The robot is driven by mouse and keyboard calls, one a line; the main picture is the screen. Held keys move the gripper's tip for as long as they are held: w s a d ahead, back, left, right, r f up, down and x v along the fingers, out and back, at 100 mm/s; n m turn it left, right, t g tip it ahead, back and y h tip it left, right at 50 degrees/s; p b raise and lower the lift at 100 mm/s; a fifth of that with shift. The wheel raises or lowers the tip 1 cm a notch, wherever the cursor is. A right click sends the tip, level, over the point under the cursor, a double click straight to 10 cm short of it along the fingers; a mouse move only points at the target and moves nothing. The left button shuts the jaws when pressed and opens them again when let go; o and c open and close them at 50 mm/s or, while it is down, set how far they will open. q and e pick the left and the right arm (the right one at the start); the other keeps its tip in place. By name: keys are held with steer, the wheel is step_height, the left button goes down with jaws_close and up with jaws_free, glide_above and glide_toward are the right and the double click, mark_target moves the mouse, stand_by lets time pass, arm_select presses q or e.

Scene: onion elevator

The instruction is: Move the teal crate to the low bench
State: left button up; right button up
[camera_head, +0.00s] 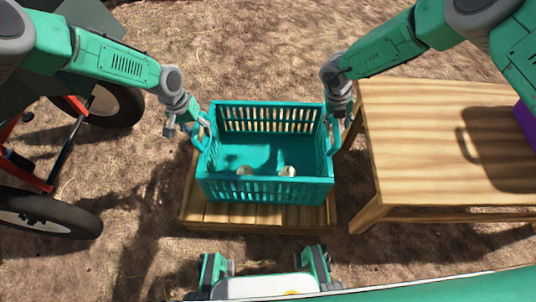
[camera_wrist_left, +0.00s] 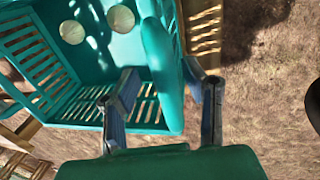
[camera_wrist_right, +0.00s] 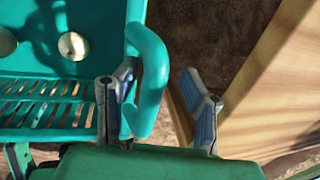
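The teal crate (camera_head: 265,190) is upright over the low wooden bench (camera_head: 255,215) and appears to rest on it. Two pale round onions (camera_head: 287,171) lie inside the crate. My left gripper (camera_head: 201,126) is at the crate's left handle (camera_head: 201,140). In the left wrist view its fingers (camera_wrist_left: 165,95) stand apart on either side of that handle. My right gripper (camera_head: 346,117) is at the right handle (camera_head: 335,135). In the right wrist view its fingers (camera_wrist_right: 160,100) are spread, with the handle (camera_wrist_right: 152,75) between them and a gap to the right finger.
A higher wooden table (camera_head: 440,130) stands close on the right, with a purple object (camera_head: 525,122) at its edge. A wheeled cart (camera_head: 40,212) with black tyres is on the left. Dry open ground lies behind the crate.

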arm_select(q)
steer(key=shift+a, duration=0.1)
jaws_close()
arm_select(e)
steer(key=shift+a, duration=0.1)
jaws_close()
arm_select(q)
steer(key=shift+a+f, duration=0.1)
steer(key=shift+a, duration=0.3)
arm_select(e)
steer(key=shift+a+r, duration=0.2)
steer(key=shift+a, duration=0.2)
steer(key=shift+w, duration=0.1)
arm_select(q)
steer(key=shift+d, duration=0.1)
